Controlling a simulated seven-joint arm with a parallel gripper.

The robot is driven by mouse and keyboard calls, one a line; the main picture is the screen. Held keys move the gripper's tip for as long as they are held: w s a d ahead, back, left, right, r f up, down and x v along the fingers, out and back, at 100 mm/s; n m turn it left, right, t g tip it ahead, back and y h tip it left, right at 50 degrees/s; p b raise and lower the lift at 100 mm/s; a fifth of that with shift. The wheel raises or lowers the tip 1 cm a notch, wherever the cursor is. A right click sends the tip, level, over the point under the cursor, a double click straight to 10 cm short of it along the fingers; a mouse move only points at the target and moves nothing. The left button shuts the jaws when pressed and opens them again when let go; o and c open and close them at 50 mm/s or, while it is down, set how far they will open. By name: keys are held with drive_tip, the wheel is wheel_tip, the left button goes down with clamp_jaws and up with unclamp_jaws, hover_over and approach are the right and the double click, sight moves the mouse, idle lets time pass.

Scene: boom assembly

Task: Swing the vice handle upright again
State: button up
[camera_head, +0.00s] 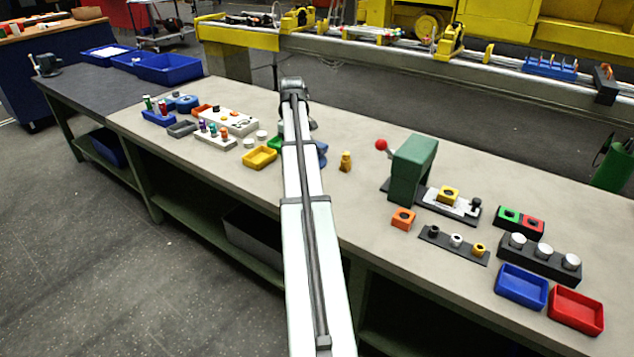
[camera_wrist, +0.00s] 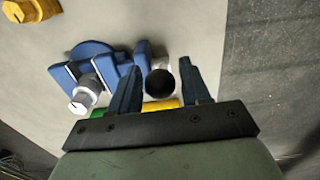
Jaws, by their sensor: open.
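The blue vice (camera_wrist: 92,60) stands on the bench, at the left of my fingers in the wrist view. A pale round part with a hexagonal end (camera_wrist: 84,99) sits at its front. A black ball knob (camera_wrist: 160,82), apparently the vice handle's end, lies between my fingers, with a pale piece just behind it. My gripper (camera_wrist: 158,88) is open, one finger on each side of the knob, with gaps visible. The handle's rod and its tilt cannot be made out. In the head view, only a blue bit of the vice (camera_head: 322,154) shows beside my arm; my gripper is hidden there.
A yellow piece (camera_head: 346,161) stands right of the vice. Further right are a green press-like block (camera_head: 411,170) and several small fixtures. Bare bench (camera_head: 350,205) lies in front.

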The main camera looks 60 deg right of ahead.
drive_tip(key=shift+c, duration=0.4)
drive_tip(key=c, duration=0.5)
drive_tip(key=shift+o, duration=0.2)
drive_tip(key=shift+w+r, duration=0.2)
drive_tip(key=shift+w, duration=0.5)
drive_tip(key=shift+w+r, duration=0.15)
drive_tip(key=shift+w, duration=0.5)
drive_tip(key=shift+w, duration=0.8)
drive_tip(key=o, duration=0.7)
drive_tip(key=shift+c, duration=0.2)
drive_tip(key=shift+r, duration=0.1)
